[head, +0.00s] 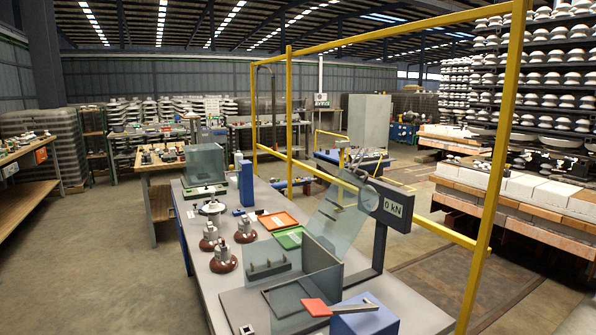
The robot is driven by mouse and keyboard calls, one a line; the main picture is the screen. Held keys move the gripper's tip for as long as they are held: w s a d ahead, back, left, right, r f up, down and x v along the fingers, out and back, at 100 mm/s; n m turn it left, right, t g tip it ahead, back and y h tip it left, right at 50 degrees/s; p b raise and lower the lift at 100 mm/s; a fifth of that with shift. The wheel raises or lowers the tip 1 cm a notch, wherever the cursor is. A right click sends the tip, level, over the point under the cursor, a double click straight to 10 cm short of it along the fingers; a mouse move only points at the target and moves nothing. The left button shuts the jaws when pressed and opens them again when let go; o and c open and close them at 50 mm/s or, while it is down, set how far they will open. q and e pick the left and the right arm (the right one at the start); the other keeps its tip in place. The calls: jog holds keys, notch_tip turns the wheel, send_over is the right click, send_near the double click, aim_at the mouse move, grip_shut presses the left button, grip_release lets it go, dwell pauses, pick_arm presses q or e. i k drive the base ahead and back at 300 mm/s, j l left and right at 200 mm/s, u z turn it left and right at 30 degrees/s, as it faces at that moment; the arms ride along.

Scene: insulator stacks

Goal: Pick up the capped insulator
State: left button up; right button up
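Three brown disc insulators with grey metal tops stand upright on the long grey table: one at the left (210,239), one at the right (245,232) and one nearest (223,261). A paler, whitish insulator (211,208) stands behind them. The pieces are small in the head view, and I cannot tell which of them differs by its cap. Neither of my grippers is in view.
The grey table (190,258) also carries an orange tray (277,221), a green tray (289,238), a blue column (246,184), clear panels and a blue box (364,318) near a red paddle (317,307). A yellow frame (490,190) stands on the right. Concrete floor lies open at left.

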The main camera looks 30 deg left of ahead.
aim_at(207, 245)
jog(key=i+l+u, duration=0.2)
jog(key=u, duration=0.25)
jog(key=i+l+u, duration=0.1)
jog(key=l+u, duration=0.35)
jog(key=j, duration=0.05)
